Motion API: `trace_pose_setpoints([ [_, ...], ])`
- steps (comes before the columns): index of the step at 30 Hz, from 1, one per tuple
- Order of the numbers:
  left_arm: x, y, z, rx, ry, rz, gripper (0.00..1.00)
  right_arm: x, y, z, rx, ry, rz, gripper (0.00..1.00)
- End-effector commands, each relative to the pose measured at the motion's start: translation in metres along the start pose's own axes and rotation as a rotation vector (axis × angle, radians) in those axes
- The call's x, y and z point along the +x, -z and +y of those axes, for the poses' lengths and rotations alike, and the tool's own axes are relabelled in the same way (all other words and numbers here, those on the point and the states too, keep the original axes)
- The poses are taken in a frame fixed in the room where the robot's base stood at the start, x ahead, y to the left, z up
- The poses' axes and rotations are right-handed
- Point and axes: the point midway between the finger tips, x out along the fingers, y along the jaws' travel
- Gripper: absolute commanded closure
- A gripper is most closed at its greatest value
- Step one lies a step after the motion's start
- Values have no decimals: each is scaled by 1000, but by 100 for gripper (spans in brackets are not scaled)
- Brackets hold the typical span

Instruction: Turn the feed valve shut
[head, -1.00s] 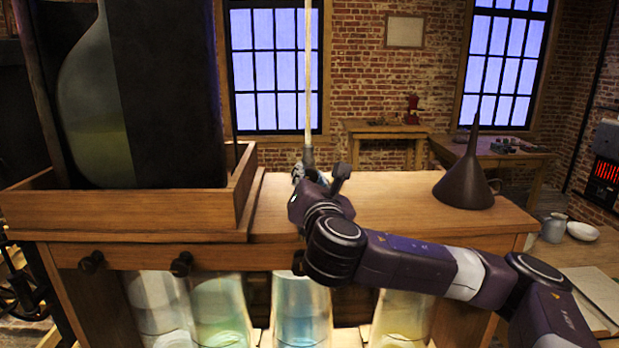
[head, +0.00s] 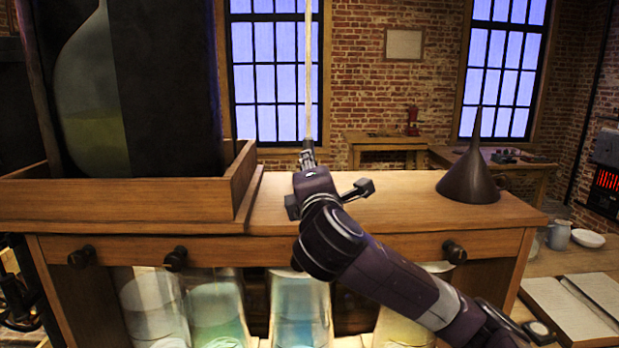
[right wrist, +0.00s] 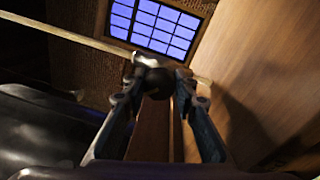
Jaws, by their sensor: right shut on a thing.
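My right gripper (head: 307,158) is at the pipe's lower end, above the bench top. My left gripper is out of view.
The wooden bench (head: 390,210) carries a dark funnel (head: 470,178) at right and a wooden tray (head: 110,192) with a large glass vessel (head: 88,110) at left. Dark knobs (head: 175,258) line its front. Jars of coloured liquid (head: 217,310) stand below. An open notebook (head: 570,308) lies at right.

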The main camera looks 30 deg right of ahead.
Motion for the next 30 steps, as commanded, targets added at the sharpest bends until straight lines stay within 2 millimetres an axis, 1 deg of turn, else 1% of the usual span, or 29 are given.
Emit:
trace_pose_setpoints([
  [1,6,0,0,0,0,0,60,0,3,-5,46,3,0,98],
  [6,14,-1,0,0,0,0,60,0,2,-5,207,-2,-13,98],
  [18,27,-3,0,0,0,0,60,0,3,-4,548,-13,-38,98],
  [24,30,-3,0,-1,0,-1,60,0,3,-4,662,-17,-48,98],
  [30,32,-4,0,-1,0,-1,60,0,2,-3,728,-19,-54,98],
])
